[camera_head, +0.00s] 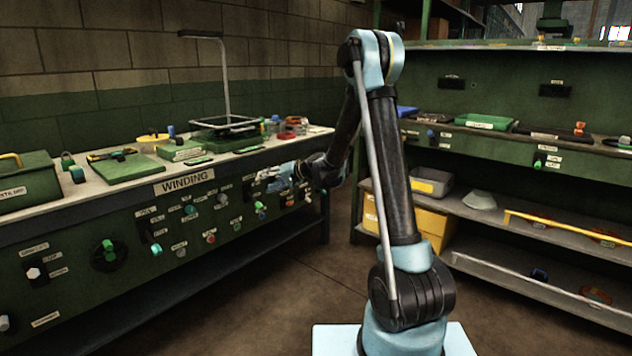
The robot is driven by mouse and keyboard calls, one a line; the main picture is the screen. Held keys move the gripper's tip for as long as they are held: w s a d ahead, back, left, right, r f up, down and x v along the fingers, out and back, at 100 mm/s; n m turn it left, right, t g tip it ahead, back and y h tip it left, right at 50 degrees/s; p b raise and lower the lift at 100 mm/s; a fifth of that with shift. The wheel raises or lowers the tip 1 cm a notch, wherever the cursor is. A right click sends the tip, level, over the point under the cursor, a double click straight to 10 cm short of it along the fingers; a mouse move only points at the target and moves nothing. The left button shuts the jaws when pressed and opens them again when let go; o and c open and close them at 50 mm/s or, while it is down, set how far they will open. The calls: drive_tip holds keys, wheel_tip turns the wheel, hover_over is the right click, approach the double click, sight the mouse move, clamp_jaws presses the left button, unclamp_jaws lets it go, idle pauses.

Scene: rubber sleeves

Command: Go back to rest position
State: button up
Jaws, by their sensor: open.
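My arm rises from its base at the lower right and bends down to the left at its elbow. My gripper (268,180) hangs in front of the panel of the green winding bench, near its right end. It is open, and I see nothing held in it. The fingers are small and partly blurred against the panel. I cannot tell whether they touch the knobs close by.
The winding bench (170,183) runs along the left, with green mats, a lamp stand (225,75) and small parts on top. A shelf unit (500,150) with a yellow bin (432,222) stands at the right. The floor (270,310) between them is clear.

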drive_tip(key=s+d+r+h, duration=0.3)
drive_tip(key=s+d, duration=0.7)
drive_tip(key=s+d+r+h, duration=0.3)
drive_tip(key=s+d, duration=0.6)
drive_tip(key=s, duration=0.1)
drive_tip(key=s+d+f+g+h, duration=0.1)
drive_tip(key=s+d+f+h, duration=0.2)
drive_tip(key=s+d, duration=0.7)
drive_tip(key=s+d+f+g+h, duration=0.1)
drive_tip(key=s+d+f+h, duration=0.2)
drive_tip(key=s+d+f, duration=0.4)
drive_tip(key=s+d, duration=0.3)
drive_tip(key=s, duration=0.6)
drive_tip(key=shift+m+h, duration=0.3)
drive_tip(key=shift+m, duration=0.1)
